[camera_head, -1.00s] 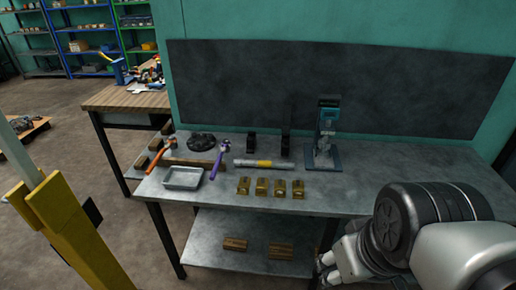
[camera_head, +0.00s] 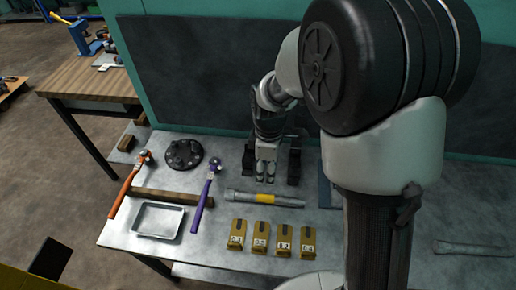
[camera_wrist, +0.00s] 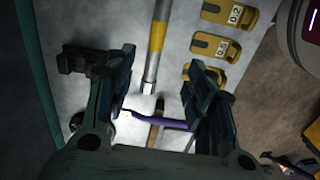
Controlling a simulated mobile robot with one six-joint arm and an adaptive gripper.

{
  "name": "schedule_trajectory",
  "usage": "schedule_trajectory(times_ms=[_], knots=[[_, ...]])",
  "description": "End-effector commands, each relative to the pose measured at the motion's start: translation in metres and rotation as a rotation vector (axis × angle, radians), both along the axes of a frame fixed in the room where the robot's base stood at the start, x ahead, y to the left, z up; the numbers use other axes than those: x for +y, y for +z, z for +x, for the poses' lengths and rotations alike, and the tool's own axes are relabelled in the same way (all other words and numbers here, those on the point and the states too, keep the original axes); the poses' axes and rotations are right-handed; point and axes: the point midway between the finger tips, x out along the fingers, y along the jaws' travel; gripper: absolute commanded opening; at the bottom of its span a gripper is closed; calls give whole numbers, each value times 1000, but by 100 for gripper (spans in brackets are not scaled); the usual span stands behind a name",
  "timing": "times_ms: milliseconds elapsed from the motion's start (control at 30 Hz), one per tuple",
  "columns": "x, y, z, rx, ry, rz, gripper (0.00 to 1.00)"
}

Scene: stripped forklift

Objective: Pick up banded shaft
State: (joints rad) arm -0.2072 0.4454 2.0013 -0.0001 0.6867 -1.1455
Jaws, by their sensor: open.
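The banded shaft (camera_head: 264,198) is a grey rod with a yellow band, lying flat on the grey metal bench. In the wrist view the shaft (camera_wrist: 155,50) runs down from the top edge, its near end showing between the fingers. My gripper (camera_head: 265,173) is above the bench just behind the shaft, pointing down. In the wrist view my gripper (camera_wrist: 165,75) is open, with a dark finger on each side and nothing held. It does not appear to touch the shaft.
Several numbered brass blocks (camera_head: 260,238) stand in front of the shaft. A purple-handled hammer (camera_head: 206,195), an orange-handled hammer (camera_head: 128,185), a metal tray (camera_head: 158,220) and a black round part (camera_head: 184,154) are to the left. A black support (camera_head: 294,162) stands beside my gripper.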

Motion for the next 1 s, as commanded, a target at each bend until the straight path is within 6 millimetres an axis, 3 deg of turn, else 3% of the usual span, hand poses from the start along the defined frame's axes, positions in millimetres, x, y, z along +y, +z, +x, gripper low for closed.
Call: schedule_trajectory(times_ms=[167, 600, 1000], knots=[[2, -18, 1, 12, 29, -3, 49], [3, -109, 1, 11, 26, -2, 49], [5, -139, 2, 10, 26, -2, 49]])
